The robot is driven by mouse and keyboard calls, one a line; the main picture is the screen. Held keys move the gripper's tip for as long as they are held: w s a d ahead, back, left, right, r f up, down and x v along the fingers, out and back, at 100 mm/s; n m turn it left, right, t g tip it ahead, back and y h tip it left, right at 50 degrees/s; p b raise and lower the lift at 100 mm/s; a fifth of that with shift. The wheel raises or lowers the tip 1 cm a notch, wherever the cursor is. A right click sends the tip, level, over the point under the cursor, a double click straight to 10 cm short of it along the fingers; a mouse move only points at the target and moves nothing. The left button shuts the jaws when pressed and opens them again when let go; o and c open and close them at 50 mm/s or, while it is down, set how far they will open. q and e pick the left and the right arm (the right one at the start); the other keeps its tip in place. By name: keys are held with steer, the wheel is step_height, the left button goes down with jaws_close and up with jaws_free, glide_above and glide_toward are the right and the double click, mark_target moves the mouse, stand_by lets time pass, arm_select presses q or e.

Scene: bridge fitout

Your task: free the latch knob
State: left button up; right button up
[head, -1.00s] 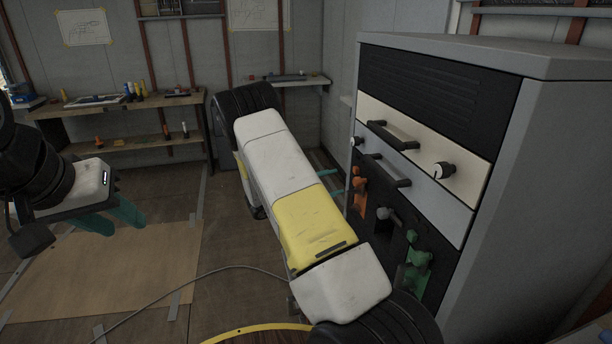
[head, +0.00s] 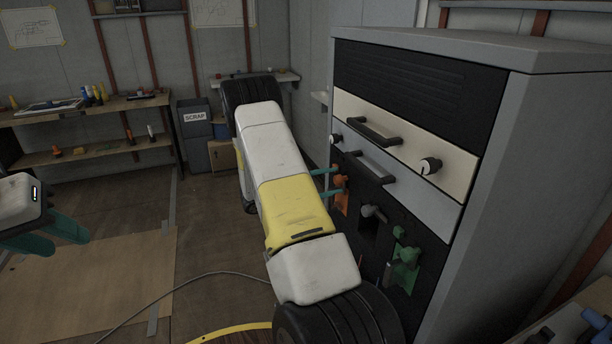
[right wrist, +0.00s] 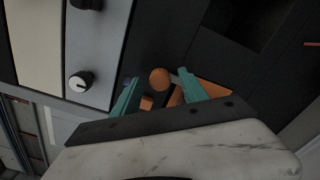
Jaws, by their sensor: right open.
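The grey cabinet front carries an orange latch fitting (head: 341,182), a grey knob (head: 371,211) and a green latch fitting (head: 405,256). Which one the task means by the latch knob is not marked. My right gripper (head: 326,182) is open at the orange fitting, partly hidden by its own arm. In the right wrist view, the round orange knob (right wrist: 159,79) sits between the open teal fingers (right wrist: 157,92); contact cannot be told. My left gripper (head: 48,236) is open and empty, far left above the floor.
Two drawer handles (head: 374,131) and black-and-white dials (head: 430,166) stick out above the fittings. A scrap bin (head: 195,117) and a shelf bench (head: 95,110) stand at the back. A cable (head: 190,284) lies on the floor.

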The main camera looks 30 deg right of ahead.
steer(key=shift+d, duration=0.35)
jaws_close()
